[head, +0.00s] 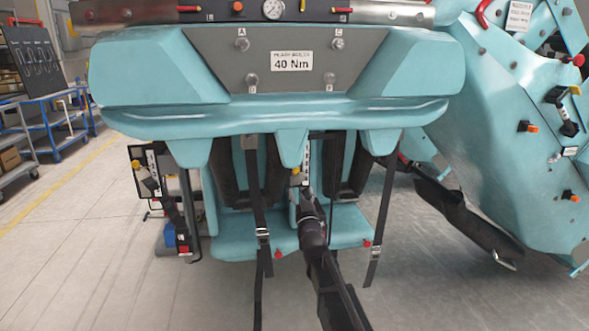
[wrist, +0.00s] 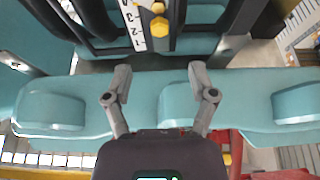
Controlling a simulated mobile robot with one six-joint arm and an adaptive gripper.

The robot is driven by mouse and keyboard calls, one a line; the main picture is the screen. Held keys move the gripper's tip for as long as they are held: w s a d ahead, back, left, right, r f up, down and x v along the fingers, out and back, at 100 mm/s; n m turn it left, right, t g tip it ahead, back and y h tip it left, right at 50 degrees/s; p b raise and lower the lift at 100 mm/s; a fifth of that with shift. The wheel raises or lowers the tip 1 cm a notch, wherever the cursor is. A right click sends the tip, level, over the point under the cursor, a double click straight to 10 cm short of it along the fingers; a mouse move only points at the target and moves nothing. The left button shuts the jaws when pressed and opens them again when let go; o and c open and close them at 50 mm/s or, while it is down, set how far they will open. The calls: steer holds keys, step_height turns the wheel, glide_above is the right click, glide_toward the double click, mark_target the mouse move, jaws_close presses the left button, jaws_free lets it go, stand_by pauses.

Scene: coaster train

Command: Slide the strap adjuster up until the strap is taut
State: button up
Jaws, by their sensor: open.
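Two black straps hang from the teal car in the head view. The left strap (head: 257,190) carries a metal adjuster (head: 263,233) partway down, with loose tail below it. The right strap (head: 385,205) carries another metal adjuster (head: 375,252) near its lower end. My gripper (head: 306,188) is between the two straps, in front of the seats and apart from both adjusters; its fingers are small and hard to make out there. In the wrist view my gripper (wrist: 160,76) is open, with nothing between its fingers. I cannot identify either adjuster in the wrist view.
A numbered strip (wrist: 132,24) with yellow bolts (wrist: 158,26) lies beyond my fingers. The teal seat base (head: 225,245) is behind the left strap. A large teal structure (head: 500,130) with a black cylinder (head: 465,217) fills the right. Floor (head: 110,260) is clear at lower left.

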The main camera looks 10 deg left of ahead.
mark_target(296, 171)
steer(key=p+x, duration=0.3)
steer(key=x, duration=0.7)
steer(key=shift+w, duration=0.1)
steer(key=shift+c, duration=0.2)
